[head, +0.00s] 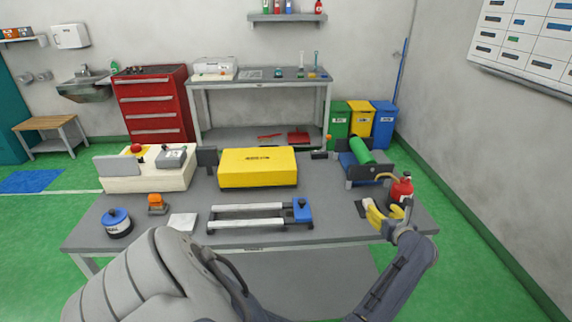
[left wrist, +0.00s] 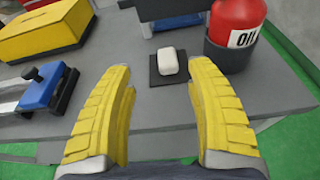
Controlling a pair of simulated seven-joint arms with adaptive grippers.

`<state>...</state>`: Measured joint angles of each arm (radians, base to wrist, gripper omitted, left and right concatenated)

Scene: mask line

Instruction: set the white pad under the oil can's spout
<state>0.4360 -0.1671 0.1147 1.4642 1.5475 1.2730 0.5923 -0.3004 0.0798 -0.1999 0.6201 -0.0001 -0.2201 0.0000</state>
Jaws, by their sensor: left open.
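The white pad (left wrist: 168,62) is a small rounded block lying on a black square mat (left wrist: 162,80) in the left wrist view. The red oil can (left wrist: 236,25) stands upright just right of the mat. In the head view the can (head: 402,189) is at the table's right end, with its tan spout (head: 382,177) curving left. My left gripper (head: 371,214) is open and empty, its yellow fingers low over the table beside the mat (head: 361,208). In the wrist view the pad is ahead between the fingertips.
A green roll (head: 361,151) on a stand is behind the mat. A blue-ended rail frame (head: 302,211) and a yellow box (head: 258,168) stand left of it. A flat white sheet (head: 182,222) lies far left. The table's front edge is close to my gripper.

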